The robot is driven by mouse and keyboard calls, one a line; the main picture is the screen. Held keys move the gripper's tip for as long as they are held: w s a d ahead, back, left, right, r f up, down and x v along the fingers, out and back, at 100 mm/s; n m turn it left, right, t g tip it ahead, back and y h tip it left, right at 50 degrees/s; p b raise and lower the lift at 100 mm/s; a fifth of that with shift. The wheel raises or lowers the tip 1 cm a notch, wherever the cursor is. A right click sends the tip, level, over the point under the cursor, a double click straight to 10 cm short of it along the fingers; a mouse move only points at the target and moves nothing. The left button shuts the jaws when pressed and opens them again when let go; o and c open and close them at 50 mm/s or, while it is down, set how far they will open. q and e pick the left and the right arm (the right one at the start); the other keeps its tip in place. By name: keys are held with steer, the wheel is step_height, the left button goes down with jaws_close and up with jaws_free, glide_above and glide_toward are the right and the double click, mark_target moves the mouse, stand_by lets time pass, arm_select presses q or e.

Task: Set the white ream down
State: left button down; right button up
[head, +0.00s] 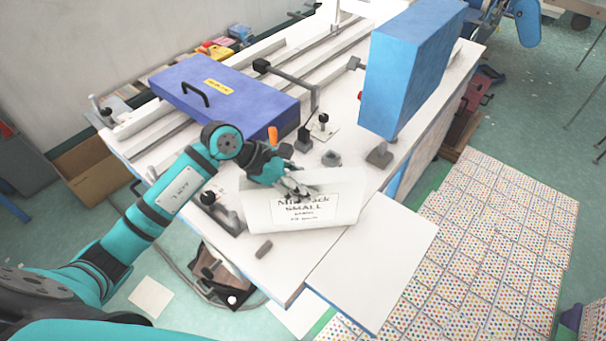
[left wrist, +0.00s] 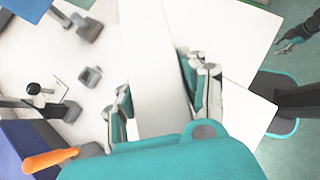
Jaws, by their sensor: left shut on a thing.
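The white ream (head: 343,207) is a white block with a "SMALL" label on its front face, standing on edge over the front part of the white table (head: 275,277). My left gripper (head: 297,187) is shut on its top edge, with one finger over the label side. In the left wrist view the ream (left wrist: 155,70) runs as a white strip between the two fingers (left wrist: 160,95). I cannot tell whether its bottom edge touches the table. At the right edge of the left wrist view, a small dark gripper (left wrist: 295,38) looks like my right one; its jaw state is unclear.
A blue case (head: 225,100) lies behind the arm, and a tall blue block (head: 405,75) stands at the back right. Small metal fixtures (head: 332,158) sit behind the ream. A dark piece (head: 264,249) lies in front. A white panel (head: 375,260) at front right is bare.

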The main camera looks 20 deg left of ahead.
arm_select(q)
steer(key=shift+w+r, duration=0.15)
steer(key=shift+r, duration=0.15)
arm_select(e)
steer(key=shift+s+d, duration=0.1)
arm_select(q)
steer(key=c, duration=1.2)
jaws_free()
steer(key=shift+f, duration=0.35)
steer(key=o, duration=0.5)
steer(key=shift+s+r, duration=0.1)
steer(key=shift+s, duration=0.1)
arm_select(e)
steer(key=shift+s+d+f, duration=0.1)
steer(key=shift+s+d, duration=0.05)
steer(key=shift+s, duration=0.15)
arm_select(q)
steer(key=shift+a+r, duration=0.1)
